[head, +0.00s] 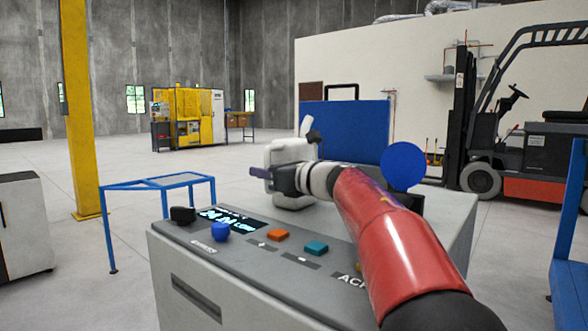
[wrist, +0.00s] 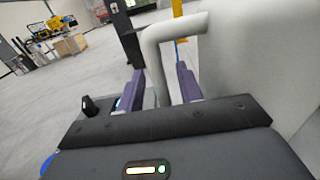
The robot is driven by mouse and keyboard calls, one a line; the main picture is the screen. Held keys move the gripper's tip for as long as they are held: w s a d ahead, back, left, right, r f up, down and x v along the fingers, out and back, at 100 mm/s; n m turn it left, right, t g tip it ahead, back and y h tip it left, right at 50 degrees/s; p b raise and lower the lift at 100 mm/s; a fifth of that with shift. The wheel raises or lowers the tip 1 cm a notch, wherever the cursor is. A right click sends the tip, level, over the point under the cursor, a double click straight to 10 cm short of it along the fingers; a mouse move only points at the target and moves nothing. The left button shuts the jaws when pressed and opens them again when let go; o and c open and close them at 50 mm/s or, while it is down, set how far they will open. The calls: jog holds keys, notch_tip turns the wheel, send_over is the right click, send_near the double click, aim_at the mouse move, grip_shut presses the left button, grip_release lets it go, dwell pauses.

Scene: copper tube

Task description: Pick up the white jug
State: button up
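The white jug (head: 284,153) stands upright on the grey machine top in the head view, partly hidden behind my gripper (head: 262,178) and wrist. In the wrist view its body (wrist: 265,65) fills the right side, and its handle (wrist: 158,60) curves down between the two purple fingers of my gripper (wrist: 164,85). The fingers are apart, one on each side of the handle, with the right finger between handle and body. Some gap shows beside the handle, so I see no firm clamp. The handle's lower end is hidden behind my gripper's housing.
The grey machine top (head: 185,247) carries a black knob (head: 183,215), a blue button (head: 219,231), an orange button (head: 278,235) and a teal button (head: 316,248) near its front. A blue round disc (head: 404,166) stands right of the jug. A blue frame table (head: 160,184) is at left.

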jog(key=shift+c, duration=0.5)
grip_shut()
dwell(0.8)
jog(key=shift+r, duration=0.2)
